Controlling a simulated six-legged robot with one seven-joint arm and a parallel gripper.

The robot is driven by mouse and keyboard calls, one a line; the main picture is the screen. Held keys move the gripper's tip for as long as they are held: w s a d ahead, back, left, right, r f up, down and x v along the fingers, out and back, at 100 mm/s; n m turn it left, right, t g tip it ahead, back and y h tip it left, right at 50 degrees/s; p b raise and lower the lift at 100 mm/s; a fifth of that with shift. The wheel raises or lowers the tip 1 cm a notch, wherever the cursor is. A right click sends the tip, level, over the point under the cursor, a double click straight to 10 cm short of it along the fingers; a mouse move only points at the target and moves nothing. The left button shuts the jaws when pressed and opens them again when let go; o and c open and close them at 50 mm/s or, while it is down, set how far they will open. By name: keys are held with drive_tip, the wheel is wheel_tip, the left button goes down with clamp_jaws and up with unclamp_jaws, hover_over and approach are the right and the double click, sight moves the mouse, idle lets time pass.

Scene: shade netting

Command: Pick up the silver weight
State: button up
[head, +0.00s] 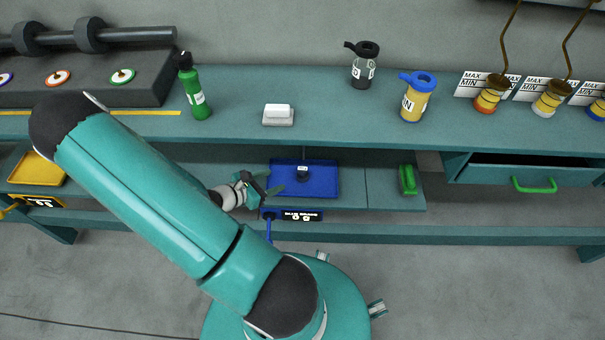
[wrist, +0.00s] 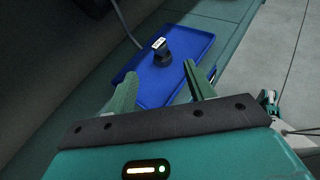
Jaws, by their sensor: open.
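A small dark knob-shaped weight with a white label (head: 303,173) stands upright on the blue tray (head: 325,188) on the lower shelf. No plainly silver weight shows; this one looks dark grey to black. In the wrist view the weight (wrist: 162,55) stands on the tray (wrist: 190,47), ahead of my fingertips. My gripper (head: 272,184) is at the tray's left side in the head view, apart from the weight. In the wrist view my gripper (wrist: 160,78) has its two green fingers spread with nothing between them.
A blue-labelled display (head: 300,216) sits at the tray's front. A green block (head: 408,180) lies to the right on the shelf. A yellow tray (head: 38,170) is far left.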

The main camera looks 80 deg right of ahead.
approach(301, 170)
drive_tip(key=x, duration=0.4)
drive_tip(key=shift+s+d+f, duration=0.15)
drive_tip(key=shift+s, duration=0.1)
drive_tip(key=shift+x, duration=3.2)
drive_tip(key=shift+w, duration=0.15)
drive_tip(key=shift+c, duration=0.4)
clamp_jaws()
